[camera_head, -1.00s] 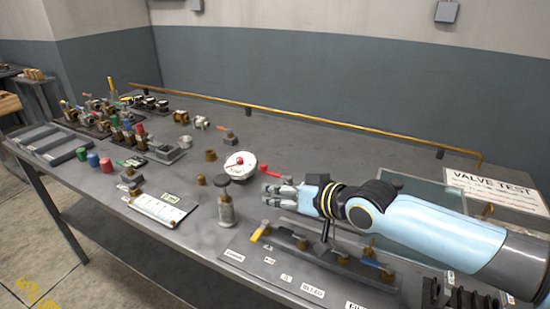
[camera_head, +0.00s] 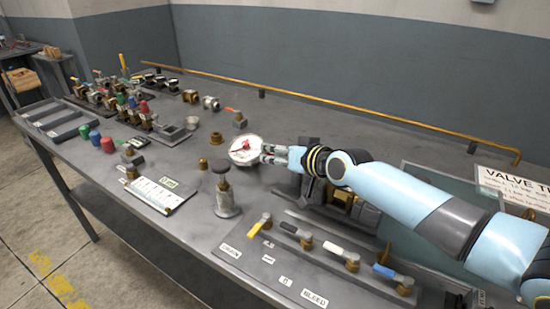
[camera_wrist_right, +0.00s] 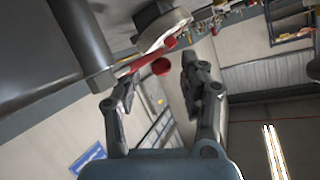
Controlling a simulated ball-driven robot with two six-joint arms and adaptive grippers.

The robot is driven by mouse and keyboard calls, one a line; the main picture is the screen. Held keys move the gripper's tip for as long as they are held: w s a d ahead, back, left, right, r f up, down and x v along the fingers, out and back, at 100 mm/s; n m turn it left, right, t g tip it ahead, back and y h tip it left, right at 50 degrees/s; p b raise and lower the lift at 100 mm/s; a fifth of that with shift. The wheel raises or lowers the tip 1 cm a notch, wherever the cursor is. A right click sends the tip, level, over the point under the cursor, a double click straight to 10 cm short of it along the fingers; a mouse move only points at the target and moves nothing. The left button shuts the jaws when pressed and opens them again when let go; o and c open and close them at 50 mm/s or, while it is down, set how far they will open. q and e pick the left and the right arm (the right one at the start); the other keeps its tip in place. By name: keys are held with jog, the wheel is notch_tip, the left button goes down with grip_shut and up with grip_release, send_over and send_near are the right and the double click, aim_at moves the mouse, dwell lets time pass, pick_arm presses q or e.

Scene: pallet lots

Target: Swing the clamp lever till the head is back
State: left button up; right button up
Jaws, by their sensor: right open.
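My right gripper (camera_head: 268,154) is open, beside the right edge of a round white-faced gauge (camera_head: 240,156) with a red part (camera_head: 246,146). In the right wrist view a red bar (camera_wrist_right: 138,63) with a rounded red end (camera_wrist_right: 161,66) shows between and beyond the open fingers (camera_wrist_right: 155,80). It looks like the clamp lever; I cannot tell whether a finger touches it. In the head view my gripper hides most of that spot. A dark block with brass parts (camera_head: 345,207), maybe the clamp's body, stands partly under my right arm. My left gripper is not in view.
A stem with a black knob (camera_head: 222,180) stands left of the gripper. A row of coloured-handled valves (camera_head: 300,238) lies in front. Many fittings (camera_head: 120,100) fill the left end. A brass rail (camera_head: 330,103) runs along the back; the bench between is mostly clear.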

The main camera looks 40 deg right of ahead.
jog(key=shift+w+a+f, duration=0.1)
jog(key=shift+w+f, duration=0.05)
jog(key=shift+w, duration=0.35)
jog(key=shift+c, duration=0.2)
grip_shut()
